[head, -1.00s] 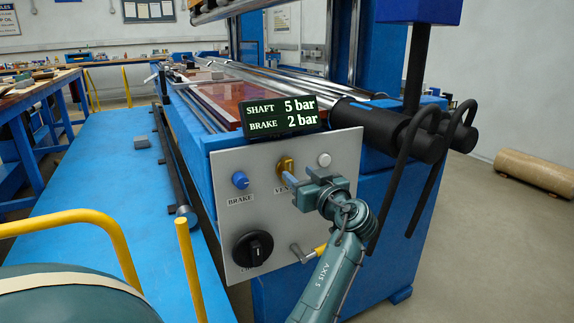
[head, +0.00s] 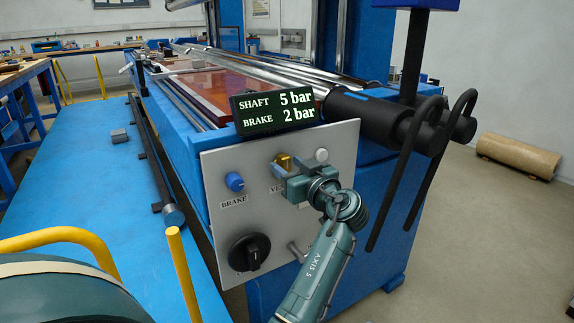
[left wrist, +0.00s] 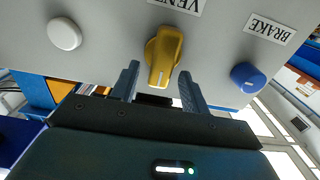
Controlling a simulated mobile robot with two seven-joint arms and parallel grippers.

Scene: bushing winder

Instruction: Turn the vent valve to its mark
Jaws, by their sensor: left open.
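The vent valve is a yellow knob (head: 284,161) on the grey panel (head: 222,165), partly hidden by my left gripper in the head view. In the left wrist view the yellow knob (left wrist: 163,55) shows a small white line at its lower end, and the upside-down VENT label (left wrist: 178,5) is above it. My left gripper (head: 287,180) is open in front of the panel. In the left wrist view its fingers (left wrist: 160,88) stand on either side of the knob's lower end, with gaps on both sides. I see no clear target mark.
A blue BRAKE knob (head: 234,181) is left of the valve and a white button (head: 321,155) is to its right. A black rotary switch (head: 249,252) sits lower. The display (head: 275,109) reads SHAFT 5 bar, BRAKE 2 bar. Yellow rails (head: 180,275) stand at front left.

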